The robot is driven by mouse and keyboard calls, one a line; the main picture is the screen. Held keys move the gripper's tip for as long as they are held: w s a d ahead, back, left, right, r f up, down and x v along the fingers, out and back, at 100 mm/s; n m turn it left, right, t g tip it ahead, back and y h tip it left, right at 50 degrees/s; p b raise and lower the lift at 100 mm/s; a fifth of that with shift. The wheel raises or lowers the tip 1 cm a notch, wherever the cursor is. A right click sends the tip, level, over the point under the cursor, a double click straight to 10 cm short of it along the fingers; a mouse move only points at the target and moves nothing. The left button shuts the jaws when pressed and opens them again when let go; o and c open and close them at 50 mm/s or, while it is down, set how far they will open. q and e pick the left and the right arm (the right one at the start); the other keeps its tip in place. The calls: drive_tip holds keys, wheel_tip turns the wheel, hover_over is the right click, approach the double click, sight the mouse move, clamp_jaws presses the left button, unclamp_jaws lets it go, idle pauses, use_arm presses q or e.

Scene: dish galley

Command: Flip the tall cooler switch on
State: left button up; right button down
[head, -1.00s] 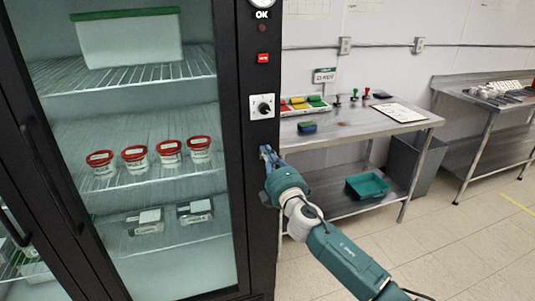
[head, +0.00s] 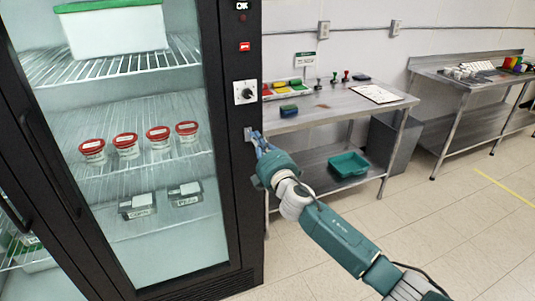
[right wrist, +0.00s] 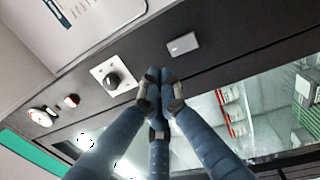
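The tall cooler (head: 246,190) is a black cabinet with a glass door at the left. On its right frame sits a black rotary knob on a white plate (head: 245,92), also in the right wrist view (right wrist: 113,80). Lower on the frame is a small plain grey plate (right wrist: 183,44), partly behind my fingers in the head view. My right gripper (head: 258,141) is just below the knob, beside the grey plate. In the right wrist view its fingertips (right wrist: 160,90) are together with nothing visible between them. Contact with the frame cannot be told. My left gripper is not in view.
A red tag (head: 244,47) is above the knob; a round gauge (right wrist: 38,116) shows in the wrist view. Red-lidded tubs (head: 125,145) stand inside the cooler. A steel table (head: 340,104) with a teal bin (head: 348,164) below is at the right. Floor in front is clear.

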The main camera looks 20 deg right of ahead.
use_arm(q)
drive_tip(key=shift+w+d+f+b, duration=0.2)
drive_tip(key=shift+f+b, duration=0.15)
use_arm(e)
drive_tip(key=s, duration=0.8)
drive_tip(key=shift+d+r, duration=0.3)
drive_tip(key=shift+d, duration=0.05)
